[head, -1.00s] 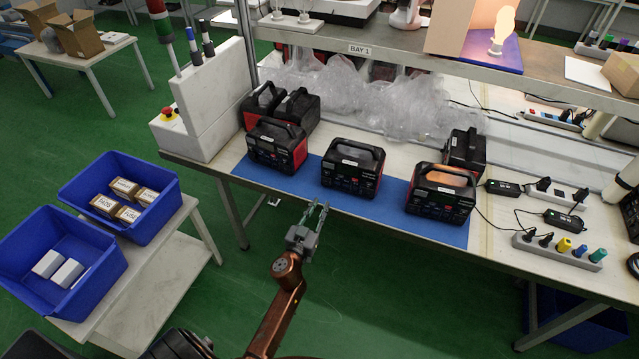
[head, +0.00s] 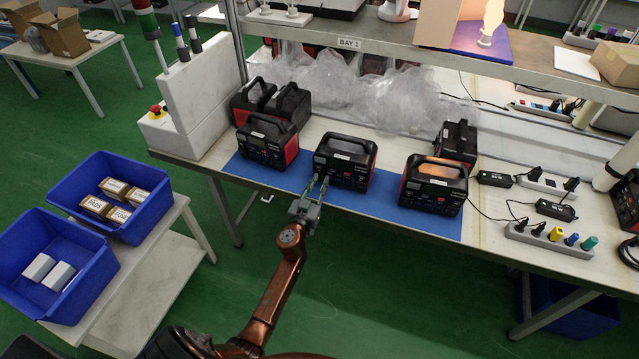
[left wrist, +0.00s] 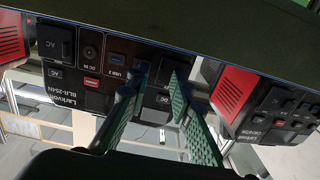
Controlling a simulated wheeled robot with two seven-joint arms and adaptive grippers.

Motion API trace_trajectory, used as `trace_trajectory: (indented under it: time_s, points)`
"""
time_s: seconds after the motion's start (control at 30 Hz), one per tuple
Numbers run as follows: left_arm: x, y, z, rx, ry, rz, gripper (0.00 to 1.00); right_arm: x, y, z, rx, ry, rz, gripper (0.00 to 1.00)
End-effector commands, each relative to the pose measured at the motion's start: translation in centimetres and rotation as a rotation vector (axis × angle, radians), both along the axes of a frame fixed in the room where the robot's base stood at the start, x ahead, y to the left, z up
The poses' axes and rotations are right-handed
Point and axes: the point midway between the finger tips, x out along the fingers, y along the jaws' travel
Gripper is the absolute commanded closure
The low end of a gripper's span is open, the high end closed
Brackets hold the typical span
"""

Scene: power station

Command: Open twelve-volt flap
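Three black and red power stations stand in a row on the blue mat: a left one (head: 267,141), a middle one (head: 345,160) and a right one (head: 434,184). My left gripper (head: 318,183) is at the front of the middle station, near its lower left. In the left wrist view, which is upside down, that station's front panel (left wrist: 90,62) shows AC, DC IN and USB sockets. My left fingers, with green ridged pads, are apart around a dark panel part (left wrist: 158,98), with nothing clearly held. I cannot tell whether they touch it, nor make out the flap's state. My right gripper is not in view.
More power stations stand behind the row (head: 457,141). A socket strip (head: 550,238) with coloured plugs and cables lies at right. Plastic wrap (head: 370,92) lies behind. Blue bins (head: 125,190) stand on a side table at left. The mat's front edge (head: 400,220) is clear.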

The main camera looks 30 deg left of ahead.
Motion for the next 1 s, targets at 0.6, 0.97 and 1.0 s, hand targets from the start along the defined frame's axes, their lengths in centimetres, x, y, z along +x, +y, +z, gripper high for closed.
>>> trace_trajectory:
  time_s: [0.6, 0.97, 1.0]
  points:
    - [-0.03, -0.03, 0.00, 0.000, 0.000, 0.000, 1.00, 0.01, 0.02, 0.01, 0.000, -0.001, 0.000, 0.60]
    - [-0.28, 0.20, 0.15, 0.002, 0.001, -0.046, 1.00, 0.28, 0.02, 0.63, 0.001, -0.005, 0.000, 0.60]
    - [-0.36, 0.26, 0.20, 0.001, 0.000, -0.063, 1.00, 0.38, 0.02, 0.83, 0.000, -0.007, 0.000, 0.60]
